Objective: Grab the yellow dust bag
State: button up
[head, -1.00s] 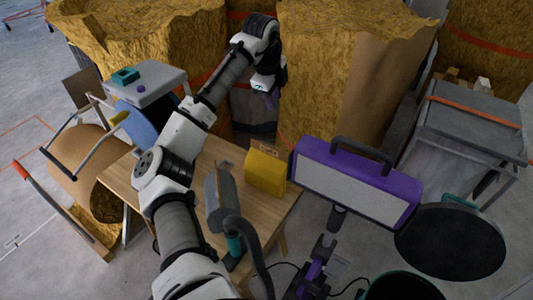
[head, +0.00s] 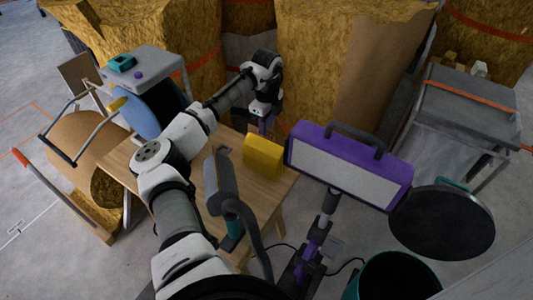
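The yellow dust bag (head: 263,158) stands upright like a box on the wooden table (head: 275,192), near its right rear edge. My arm reaches over the table from the bottom of the head view. My gripper (head: 266,122) points down just above and behind the bag, apart from it as far as I can see. The fingers are small and dark here, so I cannot tell whether they are open or shut. Nothing is visibly held.
A grey tool with a hose (head: 221,185) lies on the table left of the bag. A purple work light (head: 350,168) on a stand is close on the right. Large wrapped bales (head: 310,70) stand behind. A black round disc (head: 441,222) is at right.

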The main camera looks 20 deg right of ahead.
aim_at(267, 150)
jog(key=shift+d+f, duration=0.1)
jog(key=shift+f, duration=1.45)
jog(key=shift+c, duration=0.4)
grip_shut()
